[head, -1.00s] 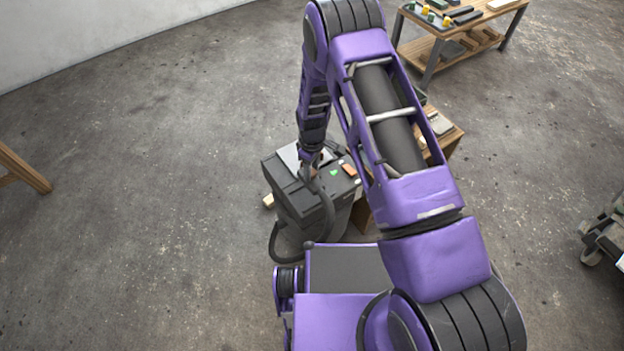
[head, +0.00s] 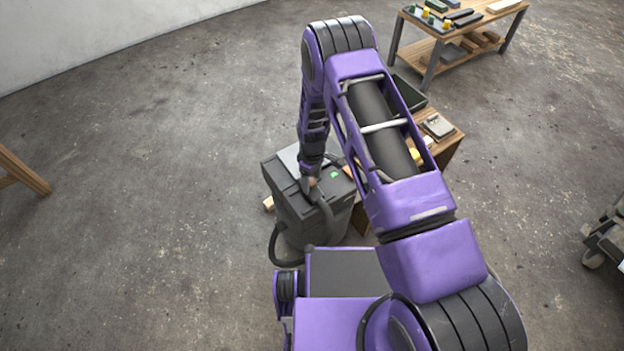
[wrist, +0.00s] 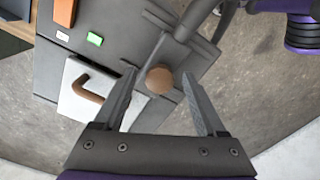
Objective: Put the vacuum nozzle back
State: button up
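The vacuum (head: 300,213) is a dark grey box on the floor in front of my base. Its top (wrist: 110,25) fills the upper left of the wrist view. A grey nozzle-like piece (wrist: 178,52) with a round brown end (wrist: 159,80) lies at the box's edge, by a grey tube. My gripper (wrist: 159,75) is open, its fingers on either side of the brown end with a gap on each side. In the head view my gripper (head: 311,183) is over the vacuum's top, small and partly hidden by my wrist. I cannot tell whether the piece sits in a holder.
On the vacuum's top are a white plate (wrist: 78,92) with a brown hooked handle, a green button (wrist: 95,39) and an orange block (wrist: 65,12). A dark hose (head: 274,245) loops down its side. A wooden bench (head: 440,150) stands close right.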

aim_at(312, 182)
notch_tip(312, 182, up, 12)
jog(key=p, duration=0.1)
jog(key=shift+r, duration=0.2)
dwell(0.4)
dwell(0.4)
